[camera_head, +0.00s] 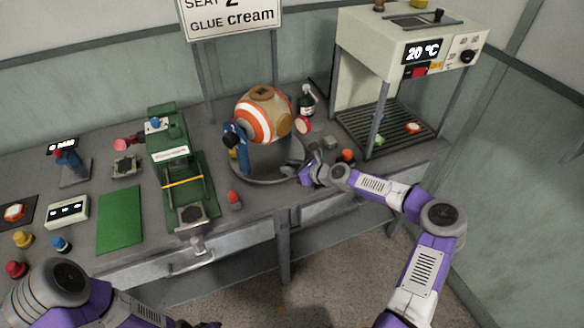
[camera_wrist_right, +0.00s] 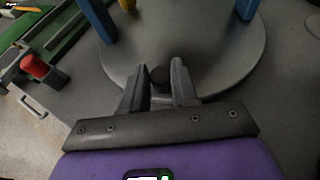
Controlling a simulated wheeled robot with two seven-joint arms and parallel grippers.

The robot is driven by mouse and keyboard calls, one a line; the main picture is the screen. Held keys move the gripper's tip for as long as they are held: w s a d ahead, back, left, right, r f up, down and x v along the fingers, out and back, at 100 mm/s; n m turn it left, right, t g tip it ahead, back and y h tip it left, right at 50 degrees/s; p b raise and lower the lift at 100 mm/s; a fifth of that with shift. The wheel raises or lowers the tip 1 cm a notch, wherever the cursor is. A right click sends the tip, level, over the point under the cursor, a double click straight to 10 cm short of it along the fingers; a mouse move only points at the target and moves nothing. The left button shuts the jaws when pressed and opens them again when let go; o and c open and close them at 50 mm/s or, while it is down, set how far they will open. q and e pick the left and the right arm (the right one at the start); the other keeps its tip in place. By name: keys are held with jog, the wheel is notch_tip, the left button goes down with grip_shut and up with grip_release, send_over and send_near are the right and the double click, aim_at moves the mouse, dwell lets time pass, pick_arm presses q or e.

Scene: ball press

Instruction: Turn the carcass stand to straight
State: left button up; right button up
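The carcass stand is a round grey disc (camera_head: 262,179) with blue posts (camera_head: 243,160), and it also shows in the right wrist view (camera_wrist_right: 215,60). It bears a ball carcass (camera_head: 264,115) with orange, white and tan panels. My right gripper (camera_head: 302,170) is at the disc's front right edge. In the right wrist view its two fingers (camera_wrist_right: 161,75) are apart, on either side of a small dark knob (camera_wrist_right: 160,75) at the disc's rim. I see no clear grip on the knob. My left arm is at the lower left, with its gripper out of view.
A green press-like machine (camera_head: 172,150) stands left of the stand, with a red-topped button (camera_head: 235,198) between them. A heater (camera_head: 410,60) reading 20 °C stands at the right. A small bottle (camera_head: 307,100) is behind the stand. Several coloured buttons are at the far left.

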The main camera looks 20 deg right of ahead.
jog(key=o, duration=0.4)
jog(key=shift+a, duration=0.1)
jog(key=p+v, duration=0.1)
jog(key=v, duration=0.6)
jog(key=shift+s+r+p, duration=0.15)
jog(key=shift+s+p, duration=0.1)
jog(key=shift+p, duration=0.15)
